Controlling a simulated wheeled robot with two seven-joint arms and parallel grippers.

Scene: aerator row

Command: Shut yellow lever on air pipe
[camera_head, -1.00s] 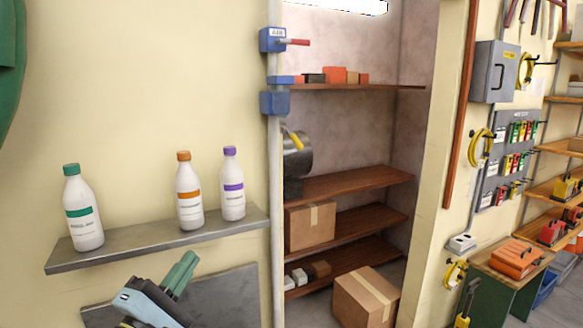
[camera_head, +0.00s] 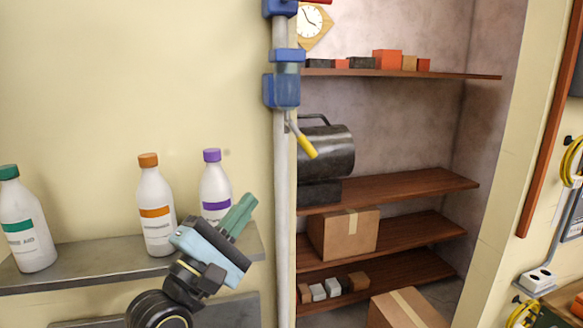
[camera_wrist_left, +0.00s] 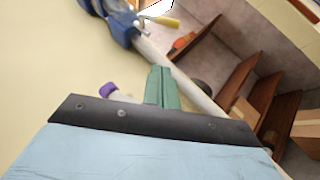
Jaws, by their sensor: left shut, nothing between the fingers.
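The yellow lever (camera_head: 307,146) hangs from a small valve on the pale vertical air pipe (camera_head: 281,212), pointing down and to the right. Blue fittings (camera_head: 282,90) sit on the pipe just above it. In the left wrist view a yellow handle (camera_wrist_left: 163,21) shows near the top, beside the blue fittings (camera_wrist_left: 115,22). My left gripper (camera_head: 243,209) has green fingers, shut and empty. It is left of the pipe, below and left of the lever, and apart from it. The fingers also show in the left wrist view (camera_wrist_left: 161,78). My right gripper is not in view.
A grey shelf (camera_head: 92,264) on the left wall holds bottles with green, orange and purple caps; the purple-capped one (camera_head: 215,180) is close behind my left gripper. Right of the pipe, an alcove has wooden shelves (camera_head: 400,190), a dark canister (camera_head: 325,150) and cardboard boxes (camera_head: 343,232).

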